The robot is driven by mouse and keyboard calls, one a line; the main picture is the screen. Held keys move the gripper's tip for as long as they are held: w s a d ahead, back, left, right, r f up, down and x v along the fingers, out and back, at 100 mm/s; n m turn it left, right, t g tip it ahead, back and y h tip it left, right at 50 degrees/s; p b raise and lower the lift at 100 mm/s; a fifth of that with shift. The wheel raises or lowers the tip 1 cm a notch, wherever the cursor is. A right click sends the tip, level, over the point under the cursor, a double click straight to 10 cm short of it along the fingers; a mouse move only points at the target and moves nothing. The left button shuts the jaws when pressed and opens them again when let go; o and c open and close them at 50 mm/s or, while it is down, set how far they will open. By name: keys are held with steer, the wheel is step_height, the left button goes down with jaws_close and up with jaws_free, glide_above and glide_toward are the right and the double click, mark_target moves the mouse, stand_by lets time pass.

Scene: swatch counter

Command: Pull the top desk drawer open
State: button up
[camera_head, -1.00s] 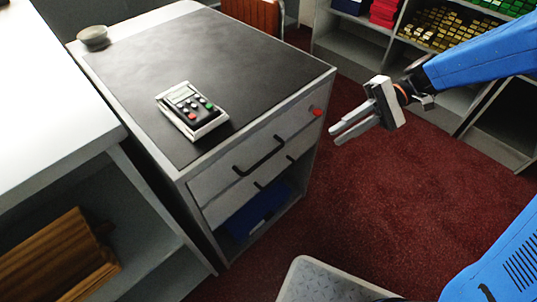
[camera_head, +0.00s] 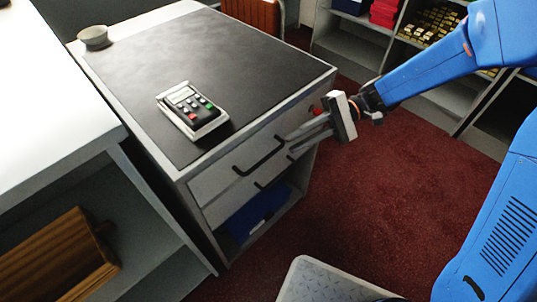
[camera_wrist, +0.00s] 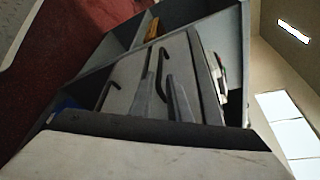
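The desk (camera_head: 330,72) has a dark top and grey drawer fronts. Its top drawer (camera_head: 212,182) looks shut, with a dark bar handle (camera_head: 260,158) on its front and a red spot near the right end. My gripper (camera_head: 284,144) is open and empty, its two grey fingers pointing at this drawer front just right of the handle. In the wrist view the top handle (camera_wrist: 159,70) shows beyond and between the fingertips (camera_wrist: 162,80). I cannot tell whether they touch it. The lower drawer's handle (camera_wrist: 105,96) shows to the left there.
A calculator-like device (camera_head: 192,110) and a small bowl (camera_head: 94,38) stand on the desk. A blue bin (camera_head: 252,216) sits in the open bay below. A white counter (camera_head: 50,100) is at the left, stocked shelves (camera_head: 355,45) behind. Red carpet (camera_head: 370,190) is open before the desk.

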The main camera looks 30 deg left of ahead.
mark_target(274, 153)
steer(key=x, duration=0.8)
steer(key=shift+s+a+f, duration=0.1)
steer(key=shift+s+a, duration=0.15)
steer(key=shift+s, duration=0.05)
steer(key=shift+c, duration=0.6)
jaws_close()
stand_by(0.6)
